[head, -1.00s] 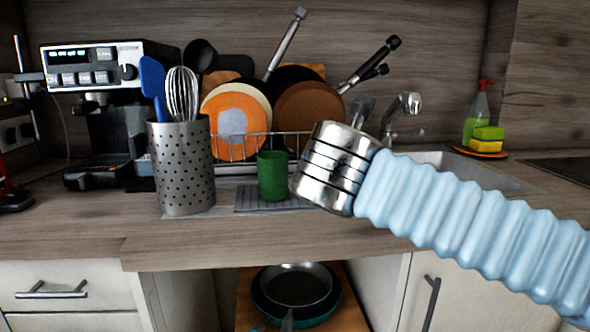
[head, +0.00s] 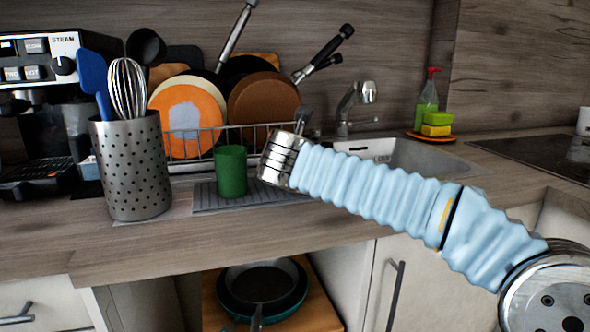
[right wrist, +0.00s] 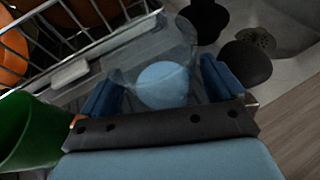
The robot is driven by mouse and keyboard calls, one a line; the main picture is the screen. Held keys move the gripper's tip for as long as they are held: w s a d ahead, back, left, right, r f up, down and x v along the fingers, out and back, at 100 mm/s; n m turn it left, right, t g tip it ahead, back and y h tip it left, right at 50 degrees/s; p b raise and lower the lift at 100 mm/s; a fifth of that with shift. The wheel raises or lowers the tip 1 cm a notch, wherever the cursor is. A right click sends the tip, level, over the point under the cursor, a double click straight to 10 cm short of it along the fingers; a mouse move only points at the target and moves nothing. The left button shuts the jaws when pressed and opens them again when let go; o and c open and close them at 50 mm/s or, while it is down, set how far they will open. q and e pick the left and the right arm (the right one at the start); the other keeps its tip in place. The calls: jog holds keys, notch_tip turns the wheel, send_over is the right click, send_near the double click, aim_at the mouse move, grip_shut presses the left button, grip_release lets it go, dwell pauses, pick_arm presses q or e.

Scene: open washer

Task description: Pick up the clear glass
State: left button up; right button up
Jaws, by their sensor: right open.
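The clear glass (right wrist: 160,60) shows in the right wrist view as a see-through shape between the blue fingers of my right gripper (right wrist: 159,88). A pale blue round patch shows at its near end. The right gripper is open, one finger on each side of the glass; I cannot tell if either touches it. In the head view my right wrist and its metal cuff hide the glass and the fingers, just right of the green cup (head: 231,171). The green cup also shows at the left of the right wrist view (right wrist: 30,130). My left gripper is not in view.
A wire dish rack (head: 210,138) with pans and plates stands behind. A perforated steel holder (head: 135,165) with utensils is to the left. The sink (head: 425,160) is at right. Black objects (right wrist: 207,18) lie beyond the right finger.

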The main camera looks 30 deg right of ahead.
jog(key=shift+w+d+f, duration=0.15)
jog(key=shift+w+d, duration=0.15)
jog(key=shift+w, duration=0.05)
jog(key=shift+c, duration=0.4)
jog(key=c, duration=1.2)
jog(key=shift+o, duration=0.2)
notch_tip(320, 180, up, 3)
jog(key=shift+r+p, duration=0.2)
jog(key=shift+p, duration=0.35)
jog(key=s+a+r, duration=0.1)
jog(key=s+r, duration=0.8)
jog(key=s, duration=0.5)
jog(key=shift+a+r+p, duration=0.2)
jog(key=shift+r+p, duration=0.15)
jog(key=shift+p, duration=0.05)
